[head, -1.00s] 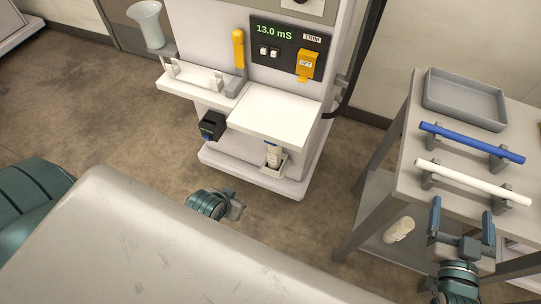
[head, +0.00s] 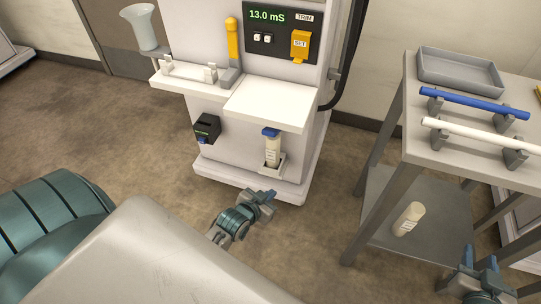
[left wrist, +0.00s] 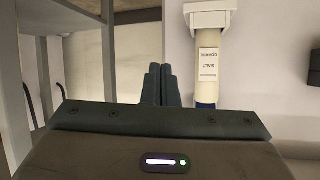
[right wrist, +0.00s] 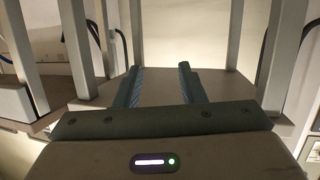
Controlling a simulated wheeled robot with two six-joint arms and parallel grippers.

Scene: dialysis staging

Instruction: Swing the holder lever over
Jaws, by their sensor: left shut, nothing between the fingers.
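A yellow lever (head: 233,40) stands upright in a grey mount (head: 229,76) on the machine's front, at the right end of a white holder (head: 190,76) with clips. My left gripper (head: 268,197) is shut and empty, low in front of the machine and well below the lever. In the left wrist view its fingers (left wrist: 157,82) are together, beside a labelled salt cartridge (left wrist: 208,65) that appears upside down. The lever is not in that view. My right gripper (head: 482,262) is open and empty, low at the right; its spread fingers show in the right wrist view (right wrist: 161,82).
The salt cartridge also shows under the white ledge (head: 268,105). A black box (head: 207,127) juts from the machine. A display (head: 279,30) reads 13.0 mS. The grey cart (head: 410,135) carries a tray (head: 460,73), a blue rod (head: 474,103) and a white rod (head: 478,138).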

